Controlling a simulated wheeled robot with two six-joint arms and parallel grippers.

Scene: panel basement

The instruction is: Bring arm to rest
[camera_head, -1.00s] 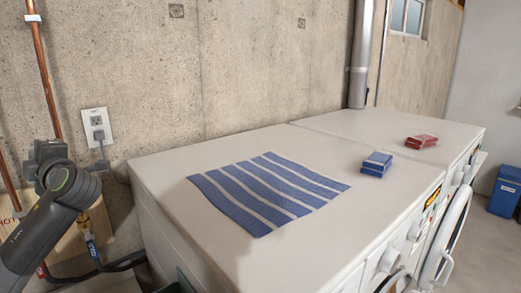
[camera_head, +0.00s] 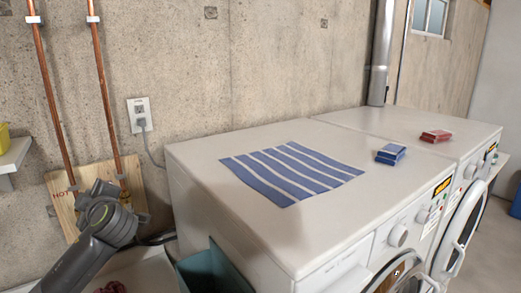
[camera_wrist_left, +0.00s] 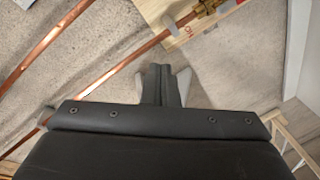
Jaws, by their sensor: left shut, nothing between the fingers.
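My left arm comes in from the lower left in the head view, and its gripper (camera_head: 132,214) is in front of the copper pipes and the wooden board, left of the washer. The left wrist view shows its two dark fingers (camera_wrist_left: 164,86) pressed together with nothing between them. The gripper is apart from the things on the machines. My right arm and gripper are not in view.
A striped blue cloth (camera_head: 290,172) lies flat on the white washer (camera_head: 250,222). A blue box (camera_head: 390,154) and a red box (camera_head: 435,136) lie farther right. A teal bin (camera_head: 207,270) stands before the washer. Copper pipes (camera_head: 107,100) run up the concrete wall.

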